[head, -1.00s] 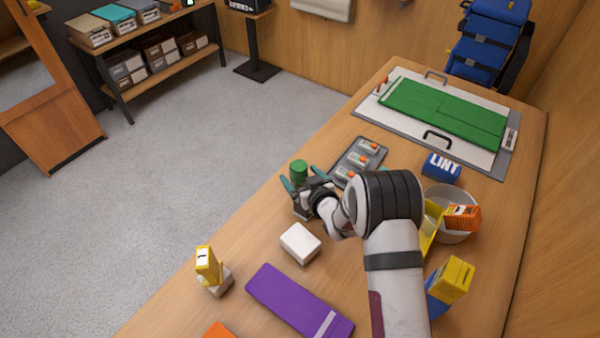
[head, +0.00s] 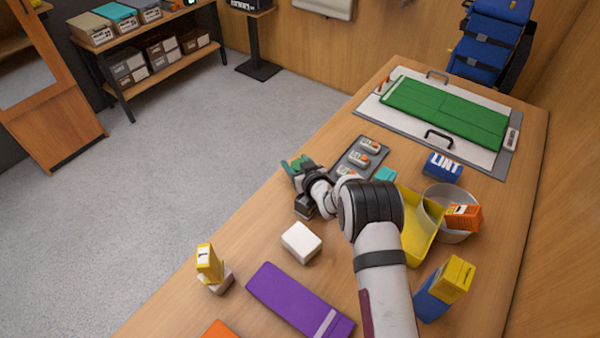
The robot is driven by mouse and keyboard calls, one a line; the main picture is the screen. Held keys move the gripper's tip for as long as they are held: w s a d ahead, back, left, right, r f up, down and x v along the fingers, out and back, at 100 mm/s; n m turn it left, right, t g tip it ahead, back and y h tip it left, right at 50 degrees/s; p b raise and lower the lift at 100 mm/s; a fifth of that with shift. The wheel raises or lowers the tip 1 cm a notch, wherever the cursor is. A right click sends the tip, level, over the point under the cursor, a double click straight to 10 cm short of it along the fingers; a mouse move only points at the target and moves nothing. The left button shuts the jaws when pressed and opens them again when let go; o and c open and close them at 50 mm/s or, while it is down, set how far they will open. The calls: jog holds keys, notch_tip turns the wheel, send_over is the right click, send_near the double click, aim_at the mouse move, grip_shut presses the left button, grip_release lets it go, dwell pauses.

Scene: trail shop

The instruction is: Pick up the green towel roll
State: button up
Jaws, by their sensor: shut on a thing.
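The green towel roll (head: 299,164) is small and dark green, near the table's left edge left of the grey tray. My gripper (head: 295,167) is shut on it, with the teal fingers around its sides. The fingers and wrist hide part of the roll.
The grey tray (head: 345,165) holds several small labelled items. A white block (head: 301,242), a purple folded towel (head: 290,297) and a yellow box (head: 209,262) are nearer. A yellow bin (head: 418,235), round bowl (head: 432,205) and blue LINT box (head: 443,167) are right.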

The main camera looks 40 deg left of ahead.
grip_shut()
